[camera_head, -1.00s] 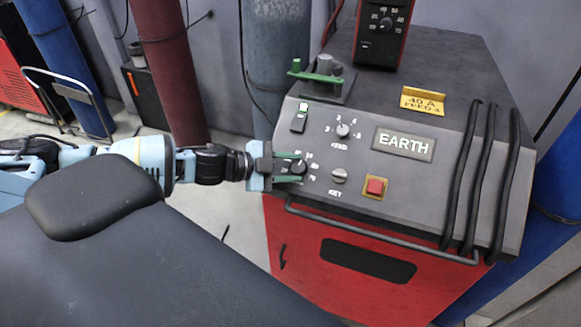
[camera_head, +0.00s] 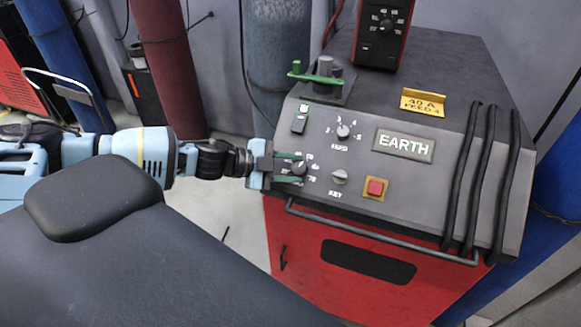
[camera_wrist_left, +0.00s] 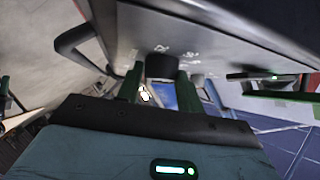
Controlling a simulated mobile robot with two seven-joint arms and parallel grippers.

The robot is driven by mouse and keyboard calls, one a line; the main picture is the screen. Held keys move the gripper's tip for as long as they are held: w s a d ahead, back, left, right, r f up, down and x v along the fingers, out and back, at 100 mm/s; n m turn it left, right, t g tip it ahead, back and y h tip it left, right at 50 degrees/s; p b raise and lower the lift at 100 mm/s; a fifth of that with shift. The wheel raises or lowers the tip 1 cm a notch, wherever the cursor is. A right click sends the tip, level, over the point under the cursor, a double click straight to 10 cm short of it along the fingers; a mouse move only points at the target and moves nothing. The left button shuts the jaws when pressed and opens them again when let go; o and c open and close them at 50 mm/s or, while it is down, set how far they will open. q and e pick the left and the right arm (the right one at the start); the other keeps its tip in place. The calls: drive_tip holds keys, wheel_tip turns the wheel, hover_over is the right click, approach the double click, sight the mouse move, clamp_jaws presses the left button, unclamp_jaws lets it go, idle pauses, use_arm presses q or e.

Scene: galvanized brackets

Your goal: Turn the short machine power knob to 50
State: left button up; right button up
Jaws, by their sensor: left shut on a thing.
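The short machine (camera_head: 340,200) is the red welder with a sloped grey panel. In the left wrist view the knob (camera_wrist_left: 162,66) shows between the fingertips of the gripper (camera_wrist_left: 158,82). The knob's pointer is mostly hidden, so its exact setting cannot be told. My right gripper is out of view.
A feed knob (camera_head: 343,131), a key switch (camera_head: 339,177) and a red button (camera_head: 375,187) are nearby on the panel. A grey bar handle (camera_head: 380,240) runs along the front edge. A taller machine's control box (camera_head: 383,30) stands behind.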

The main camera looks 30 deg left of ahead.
use_arm(q)
drive_tip(key=o, duration=1)
drive_tip(key=shift+s+a+r, duration=0.1)
drive_tip(key=shift+s+a, duration=0.35)
drive_tip(key=v, duration=0.6)
drive_tip(key=shift+s+a+r, duration=0.1)
drive_tip(key=shift+s+r, duration=0.05)
drive_tip(key=shift+r, duration=0.15)
drive_tip(key=shift+a, duration=0.1)
